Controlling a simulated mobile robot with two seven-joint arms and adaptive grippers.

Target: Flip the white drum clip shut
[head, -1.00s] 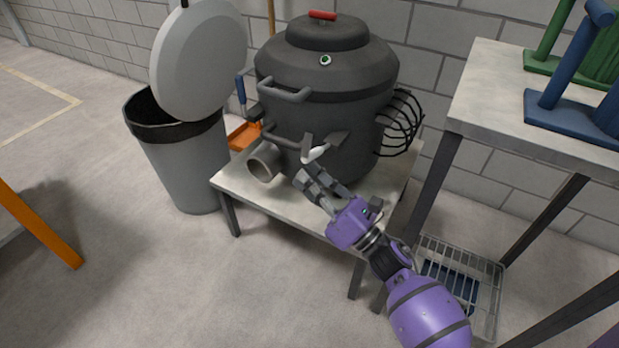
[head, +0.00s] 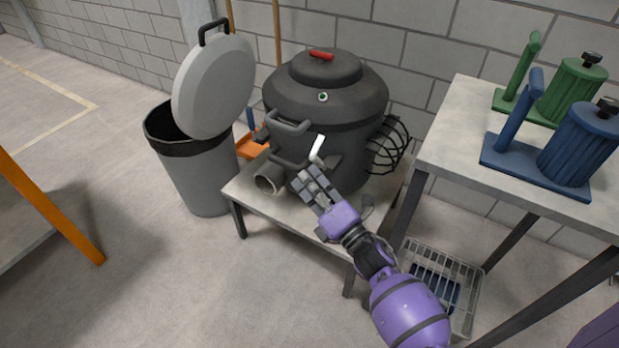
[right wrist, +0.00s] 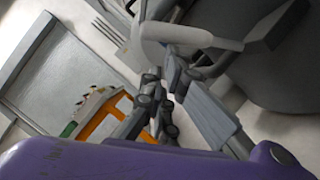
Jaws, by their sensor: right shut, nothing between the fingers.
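The dark grey drum (head: 325,105) with a domed lid and red top handle stands on a low table (head: 290,215). The white clip (head: 317,149) is on the drum's front, standing up at a slant. My right gripper (head: 311,182) is just below and in front of the clip, shut and empty. In the right wrist view its fingers (right wrist: 165,85) are close to the clip; I cannot tell whether they touch it. My left gripper is not in view.
A grey bin (head: 195,165) with its lid raised stands left of the table. A grey pipe stub (head: 269,179) juts out beside the drum. Black wire loops (head: 390,145) stick out on its right. A taller table (head: 450,150) at the right holds green and blue devices.

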